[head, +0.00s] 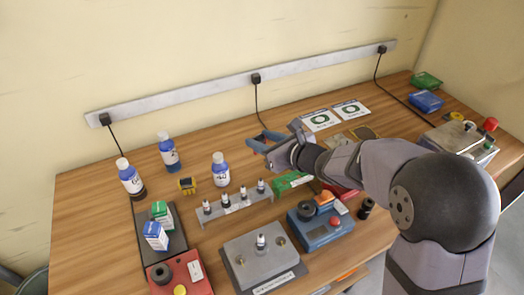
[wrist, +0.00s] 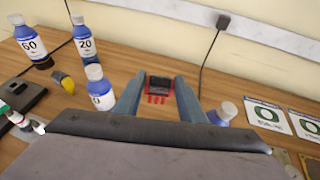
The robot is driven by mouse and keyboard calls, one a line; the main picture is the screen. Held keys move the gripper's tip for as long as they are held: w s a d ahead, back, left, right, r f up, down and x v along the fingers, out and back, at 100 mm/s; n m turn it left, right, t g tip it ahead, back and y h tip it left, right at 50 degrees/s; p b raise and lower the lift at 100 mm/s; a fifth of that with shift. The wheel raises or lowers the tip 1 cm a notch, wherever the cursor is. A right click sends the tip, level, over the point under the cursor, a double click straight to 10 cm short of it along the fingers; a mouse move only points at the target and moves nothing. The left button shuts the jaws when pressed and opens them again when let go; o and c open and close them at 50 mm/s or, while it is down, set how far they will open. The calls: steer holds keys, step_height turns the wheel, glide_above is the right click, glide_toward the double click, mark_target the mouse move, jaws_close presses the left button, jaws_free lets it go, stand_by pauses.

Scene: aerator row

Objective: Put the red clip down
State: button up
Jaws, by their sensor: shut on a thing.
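My gripper (wrist: 158,90) is shut on the red clip (wrist: 157,99), which shows in the wrist view as a dark block with red prongs between the two blue-grey fingers. The wood tabletop (wrist: 140,66) shows beyond the clip in the wrist view. Whether the clip touches it I cannot tell.
Blue-labelled bottles stand left of my gripper, including a 60 bottle (head: 130,178), a 20 bottle (head: 168,152) and another bottle (head: 220,170). One more bottle (wrist: 224,113) is close to the right finger. A vial rack (head: 234,206) stands in front. Printed cards (head: 320,120) lie right.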

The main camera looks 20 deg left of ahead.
steer(key=shift+r, duration=1.55)
